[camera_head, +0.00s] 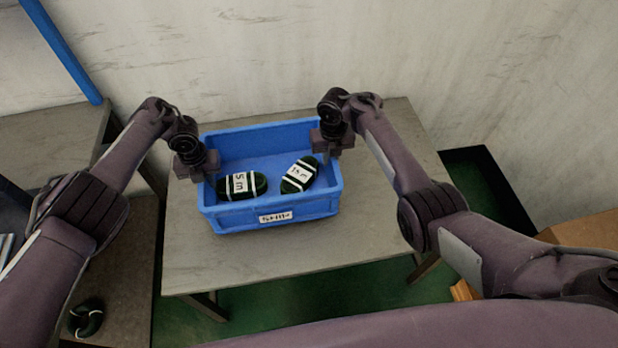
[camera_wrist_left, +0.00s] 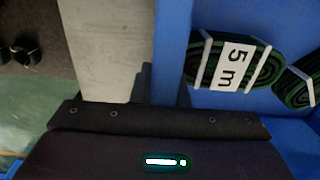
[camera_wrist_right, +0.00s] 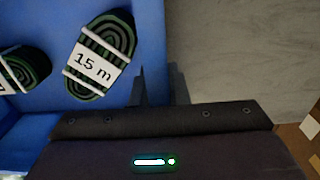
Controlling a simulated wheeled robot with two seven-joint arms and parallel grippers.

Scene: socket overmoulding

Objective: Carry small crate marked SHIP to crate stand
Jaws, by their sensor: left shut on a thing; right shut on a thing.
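A blue crate (camera_head: 235,219) with a white label (camera_head: 275,217) on its front wall is on a grey table; the label's print is too blurred to read surely. Inside lie two dark green cable coils with white bands, one marked 5 m (camera_wrist_left: 232,65) and one marked 15 m (camera_wrist_right: 97,62). My left gripper (camera_head: 206,174) is shut on the crate's left wall. My right gripper (camera_head: 327,156) is shut on its right wall. The fingertips are partly hidden. The crate looks level; I cannot tell whether its base touches the table.
The grey tabletop (camera_head: 380,225) is bare around the crate. A wall (camera_head: 260,60) stands close behind. At left are another table (camera_head: 45,140), a blue post (camera_head: 65,55) and a lower surface with a dark coil (camera_head: 87,318). A cardboard box (camera_head: 585,230) is at right.

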